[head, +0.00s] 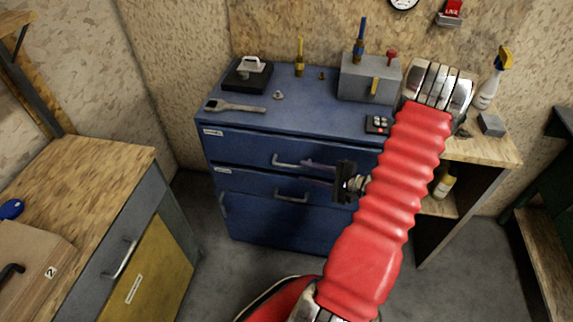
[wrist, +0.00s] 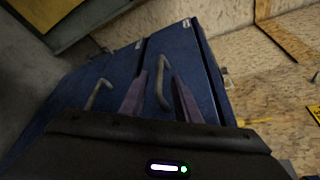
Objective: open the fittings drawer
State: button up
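A blue cabinet (head: 283,222) stands against the back wall. Its top drawer (head: 240,146) and the drawer below it (head: 240,183) look shut. Their labels are too small to read, so I cannot tell which is the fittings drawer. The top drawer's bar handle (head: 289,163) also shows in the wrist view (wrist: 161,88), and the lower handle (head: 290,197) shows there too (wrist: 96,95). My gripper (head: 306,171) is open in front of the top drawer. In the wrist view its fingers (wrist: 158,84) appear on either side of the top handle; contact is unclear.
The cabinet top holds a wrench (head: 235,107), a black case (head: 248,75) and a grey box (head: 368,78). A wooden workbench (head: 90,170) with a yellow front stands left. A shelf unit (head: 490,151) stands right. Bare floor (head: 205,225) lies between bench and cabinet.

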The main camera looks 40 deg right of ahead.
aim_at(291, 167)
jog(key=x, duration=0.9)
jog(key=shift+w+a, duration=0.1)
jog(key=shift+w, duration=0.1)
jog(key=shift+c, duration=0.3)
grip_shut()
